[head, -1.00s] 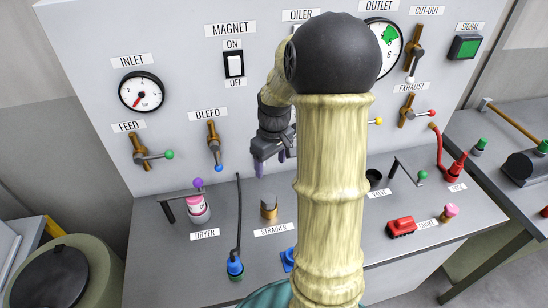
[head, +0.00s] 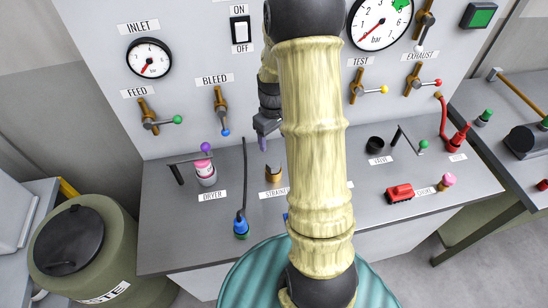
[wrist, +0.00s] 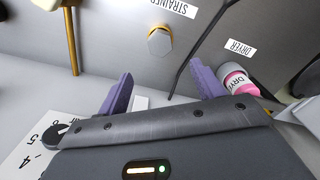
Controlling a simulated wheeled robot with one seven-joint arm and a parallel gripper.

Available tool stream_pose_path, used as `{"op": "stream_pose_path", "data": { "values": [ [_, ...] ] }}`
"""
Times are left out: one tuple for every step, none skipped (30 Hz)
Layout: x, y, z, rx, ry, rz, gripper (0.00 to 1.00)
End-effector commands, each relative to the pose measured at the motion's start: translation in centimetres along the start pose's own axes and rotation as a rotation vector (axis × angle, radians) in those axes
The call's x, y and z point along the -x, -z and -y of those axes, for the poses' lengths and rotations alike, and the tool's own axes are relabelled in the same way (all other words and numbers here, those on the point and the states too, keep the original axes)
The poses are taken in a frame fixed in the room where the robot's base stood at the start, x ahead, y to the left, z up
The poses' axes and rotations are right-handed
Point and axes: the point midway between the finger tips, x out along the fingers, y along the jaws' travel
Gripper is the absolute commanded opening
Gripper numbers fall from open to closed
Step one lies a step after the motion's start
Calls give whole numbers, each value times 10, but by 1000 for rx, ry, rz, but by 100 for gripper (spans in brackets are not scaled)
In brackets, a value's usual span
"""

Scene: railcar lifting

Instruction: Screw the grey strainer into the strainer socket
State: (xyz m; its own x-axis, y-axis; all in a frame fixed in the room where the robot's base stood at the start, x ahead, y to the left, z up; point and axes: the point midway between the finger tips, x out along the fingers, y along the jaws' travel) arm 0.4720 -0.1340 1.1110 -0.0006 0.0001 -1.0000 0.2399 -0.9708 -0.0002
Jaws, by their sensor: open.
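A short strainer piece (head: 273,173) with a grey top and a brass-coloured body stands upright by the STRAINER label, partly behind my arm in the head view. In the wrist view its grey hexagonal top with a gold rim (wrist: 160,42) shows beyond my fingers. I cannot tell whether a separate socket lies under it. My gripper (wrist: 163,86) is open and empty, its purple fingers apart. In the head view my gripper (head: 263,143) hangs just above and left of the strainer piece, not touching it.
The pink-and-white dryer (head: 204,172) stands left of the strainer, with a lever beside it. A black hose rises from a blue fitting (head: 240,226) in front. A red block (head: 399,193) and a black cup (head: 375,144) are to the right. The panel with valve handles stands behind.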

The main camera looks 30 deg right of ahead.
Motion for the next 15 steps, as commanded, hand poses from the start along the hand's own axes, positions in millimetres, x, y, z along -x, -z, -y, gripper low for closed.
{"op": "stream_pose_path", "data": {
  "values": [
    [-8, -1, 1, 0, 3, 5, 67],
    [-13, -1, 1, 0, 3, 6, 67],
    [-19, -1, 1, 0, 2, 4, 67],
    [-24, -1, 1, 0, 3, 5, 67],
    [-28, -1, 0, 0, 2, 4, 67],
    [-34, -1, 1, 0, 3, 4, 67],
    [-39, -1, 1, 0, 2, 4, 67],
    [-43, -1, 1, 0, 2, 4, 67],
    [-49, -1, 1, 0, 2, 4, 67],
    [-53, -1, 1, 0, 2, 4, 67],
    [-58, -1, 0, 0, 2, 4, 67],
    [-63, -1, 1, 0, 2, 4, 67],
    [-68, -1, 1, 0, 2, 4, 67],
    [-72, -1, 1, 0, 2, 4, 67],
    [-77, -1, 1, 1, 2, 3, 67]
  ]
}}
